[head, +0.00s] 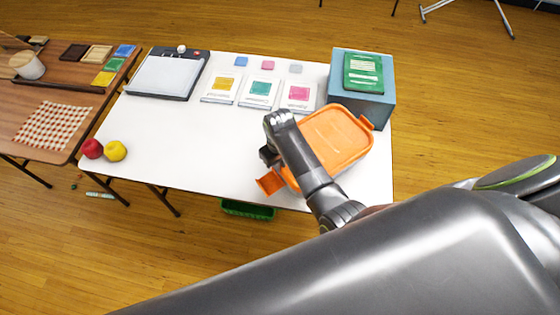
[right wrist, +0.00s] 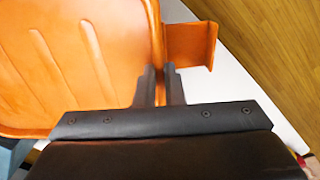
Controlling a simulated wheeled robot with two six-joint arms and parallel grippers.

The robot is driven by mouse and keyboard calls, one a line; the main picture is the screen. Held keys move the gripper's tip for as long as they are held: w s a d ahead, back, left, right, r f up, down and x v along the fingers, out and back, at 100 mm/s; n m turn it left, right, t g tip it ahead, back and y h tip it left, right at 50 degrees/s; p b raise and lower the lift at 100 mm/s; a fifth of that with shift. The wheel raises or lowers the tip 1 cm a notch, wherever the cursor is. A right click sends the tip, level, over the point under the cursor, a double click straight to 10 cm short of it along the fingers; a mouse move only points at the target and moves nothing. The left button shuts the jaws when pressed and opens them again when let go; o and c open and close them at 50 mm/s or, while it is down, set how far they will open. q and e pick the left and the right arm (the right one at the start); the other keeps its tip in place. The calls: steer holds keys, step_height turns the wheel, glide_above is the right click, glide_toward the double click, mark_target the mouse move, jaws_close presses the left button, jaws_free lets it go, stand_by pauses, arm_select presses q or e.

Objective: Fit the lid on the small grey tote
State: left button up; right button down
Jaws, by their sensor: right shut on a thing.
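The orange lid (head: 338,136), with a flap or latch on each end, is at the right part of the white table. My right gripper (head: 268,156) is shut on the lid's rim near one flap; its wrist and forearm cover part of the lid. In the right wrist view the narrow fingers (right wrist: 160,84) pinch the edge of the lid (right wrist: 70,60), next to the protruding orange flap (right wrist: 190,45). The small grey tote is mostly or wholly hidden by the lid and my arm. I cannot tell whether the lid touches it. My left gripper is out of view.
A blue-grey box (head: 378,108) with a green book (head: 363,72) stands behind the lid. Several clear packets with coloured cards (head: 260,92) and a scale-like device (head: 168,75) line the back. The white table's middle (head: 180,135) is clear.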

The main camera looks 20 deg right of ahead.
stand_by(0.4)
steer(key=c, duration=1.5)
jaws_free()
steer(key=shift+o, duration=0.2)
steer(key=shift+r, duration=3.45)
